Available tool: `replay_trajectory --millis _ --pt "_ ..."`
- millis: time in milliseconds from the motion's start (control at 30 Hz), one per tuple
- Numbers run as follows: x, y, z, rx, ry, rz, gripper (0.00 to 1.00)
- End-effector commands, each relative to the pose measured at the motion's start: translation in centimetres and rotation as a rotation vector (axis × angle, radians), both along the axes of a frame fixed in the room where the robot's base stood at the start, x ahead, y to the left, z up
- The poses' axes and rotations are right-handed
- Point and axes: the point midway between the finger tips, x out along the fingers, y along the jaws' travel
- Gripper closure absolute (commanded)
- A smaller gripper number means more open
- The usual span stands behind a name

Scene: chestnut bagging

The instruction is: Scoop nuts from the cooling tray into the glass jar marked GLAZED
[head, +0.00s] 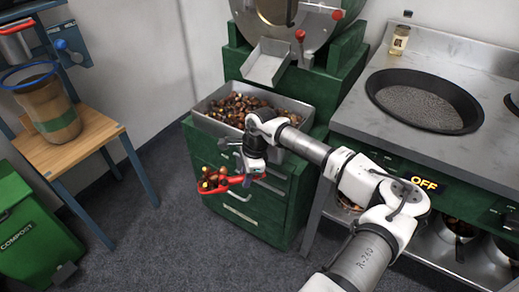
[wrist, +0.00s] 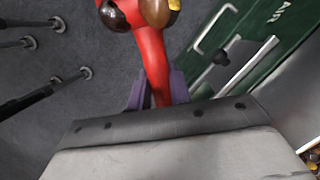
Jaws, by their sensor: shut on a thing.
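My gripper (head: 252,178) is shut on the handle of a red scoop (head: 234,181). The scoop is heaped with several brown and yellowish nuts (head: 211,177) and hangs in front of the green drawer cabinet, clear of the tray. In the wrist view the red handle (wrist: 151,55) runs up from between my purple fingers (wrist: 157,90), with nuts at the top edge. The metal cooling tray (head: 203,121) holds many nuts, and my arm covers part of it. A jar with a blue rim and green band (head: 55,111) stands upright at the left; no marking is readable.
The jar stands on a wooden-topped stand (head: 92,138). A green compost bin (head: 25,235) is at the lower left. The green drawer cabinet (head: 270,220) carries the tray. A stove with a dark pan (head: 375,95) is at the right. Carpet between stand and cabinet is clear.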

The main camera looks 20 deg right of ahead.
Motion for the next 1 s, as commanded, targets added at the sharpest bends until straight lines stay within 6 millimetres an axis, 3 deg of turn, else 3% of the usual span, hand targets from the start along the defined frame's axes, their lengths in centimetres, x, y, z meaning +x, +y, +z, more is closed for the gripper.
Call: replay_trajectory --millis 100,300,500,833,1000 --pt "-1.3 3.5 -5.1 0.003 0.006 0.325 1.00" --pt "-3.3 8.5 -13.1 0.000 0.005 0.871 1.00" --pt "-4.6 11.9 -18.6 -0.001 0.003 1.251 1.00" --pt "-6.2 16.0 -24.9 0.000 0.002 1.683 1.00" --pt "-6.3 16.3 -24.9 0.011 -0.010 1.684 1.00"
